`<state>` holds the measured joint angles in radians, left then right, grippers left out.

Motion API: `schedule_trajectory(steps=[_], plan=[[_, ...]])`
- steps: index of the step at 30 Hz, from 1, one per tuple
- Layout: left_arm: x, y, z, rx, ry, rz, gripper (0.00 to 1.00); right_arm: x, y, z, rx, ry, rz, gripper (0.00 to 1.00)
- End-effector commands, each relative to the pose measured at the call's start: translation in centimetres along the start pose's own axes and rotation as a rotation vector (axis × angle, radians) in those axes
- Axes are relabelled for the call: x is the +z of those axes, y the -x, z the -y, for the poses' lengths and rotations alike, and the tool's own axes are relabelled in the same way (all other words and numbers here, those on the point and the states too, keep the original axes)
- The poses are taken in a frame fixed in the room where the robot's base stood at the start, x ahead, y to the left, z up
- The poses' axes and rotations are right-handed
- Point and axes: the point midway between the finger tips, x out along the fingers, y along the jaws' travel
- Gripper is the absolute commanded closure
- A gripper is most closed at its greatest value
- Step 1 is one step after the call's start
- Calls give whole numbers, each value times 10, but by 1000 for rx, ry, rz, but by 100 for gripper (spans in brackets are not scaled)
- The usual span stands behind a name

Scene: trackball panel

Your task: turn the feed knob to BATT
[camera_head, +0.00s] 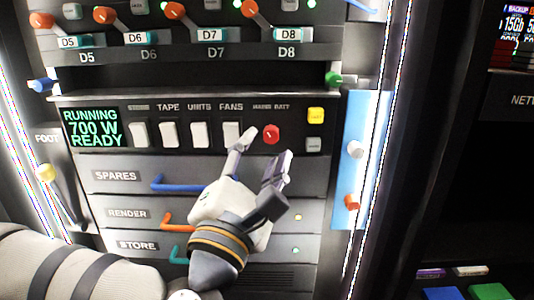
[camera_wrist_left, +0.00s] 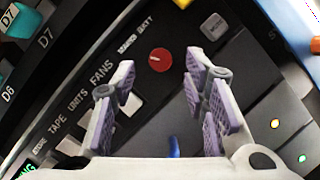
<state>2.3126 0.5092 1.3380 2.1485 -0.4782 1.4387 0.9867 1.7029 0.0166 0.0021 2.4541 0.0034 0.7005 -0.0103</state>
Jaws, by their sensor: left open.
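The red round feed knob (camera_head: 271,134) sits on the black panel strip, under the small MAINS and BATT labels. In the left wrist view the knob (camera_wrist_left: 160,60) shows a small pale mark on its face, seemingly towards the MAINS side; its exact direction is hard to read. My left gripper (camera_head: 264,146) is open and empty, in front of the panel just below the knob. In the left wrist view its two fingers (camera_wrist_left: 160,78) stand apart, with the knob appearing between and beyond their tips. I see no contact. My right gripper is not in view.
White switches (camera_head: 200,134) labelled TAPE, UNITS and FANS lie left of the knob. A yellow button (camera_head: 316,115) and a grey button (camera_head: 314,145) are to its right. Drawers with a blue handle (camera_head: 190,184) and others lie below. Orange-tipped levers (camera_head: 175,12) are above.

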Motion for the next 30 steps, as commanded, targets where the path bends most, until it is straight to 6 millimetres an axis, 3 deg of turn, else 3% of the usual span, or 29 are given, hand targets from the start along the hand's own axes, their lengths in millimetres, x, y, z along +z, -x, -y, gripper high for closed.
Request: schedule_trajectory(steps=[6, 14, 20, 30], plan=[[-1, -27, 1, -1, -1, -1, 59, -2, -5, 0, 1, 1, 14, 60], [0, -30, 0, -2, -1, 0, 59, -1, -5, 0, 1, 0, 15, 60], [0, -30, 0, -2, -2, 0, 100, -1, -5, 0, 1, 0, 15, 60], [2, -30, -2, -13, -29, 0, 100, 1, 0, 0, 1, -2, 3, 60]])
